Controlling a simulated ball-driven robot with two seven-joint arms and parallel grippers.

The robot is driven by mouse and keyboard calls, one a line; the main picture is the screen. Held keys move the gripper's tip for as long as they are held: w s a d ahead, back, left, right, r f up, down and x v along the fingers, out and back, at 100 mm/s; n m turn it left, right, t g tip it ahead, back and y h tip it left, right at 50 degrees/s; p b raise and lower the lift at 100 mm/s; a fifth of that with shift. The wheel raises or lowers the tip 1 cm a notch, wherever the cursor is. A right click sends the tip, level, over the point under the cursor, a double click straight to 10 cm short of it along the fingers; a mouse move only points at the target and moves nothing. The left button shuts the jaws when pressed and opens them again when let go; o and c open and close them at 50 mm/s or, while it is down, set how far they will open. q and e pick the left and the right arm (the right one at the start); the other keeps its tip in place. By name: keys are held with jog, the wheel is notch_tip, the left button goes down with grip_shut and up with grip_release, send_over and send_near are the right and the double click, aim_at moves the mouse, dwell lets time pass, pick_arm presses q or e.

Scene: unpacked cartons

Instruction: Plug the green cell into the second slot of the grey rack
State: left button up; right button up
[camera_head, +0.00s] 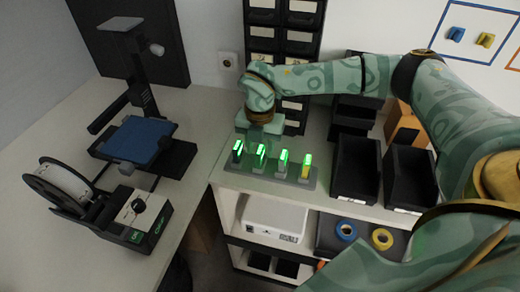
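The grey rack (272,180) stands on the front edge of the white shelf top. A cell with a bright green lit top stands in each of its slots. From left they look dark, green, light grey and yellow (305,170). The green cell (259,158) is upright in the second slot from the left. My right gripper (261,140) points down just behind and above the rack near the green cell. Its fingers are too small and dark to tell whether they are open, or whether they touch the cell. My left gripper is not in view.
Black open bins (354,172) stand right of the rack, with a brown carton (398,122) behind. A drawer cabinet (262,17) is at the back. A printer with a blue bed (138,138) stands on the left table. Tape rolls (346,230) lie on a lower shelf.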

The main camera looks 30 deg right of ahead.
aim_at(260, 150)
notch_tip(260, 150, up, 14)
jog(key=p, duration=0.2)
jog(key=shift+r, duration=0.25)
dwell(0.4)
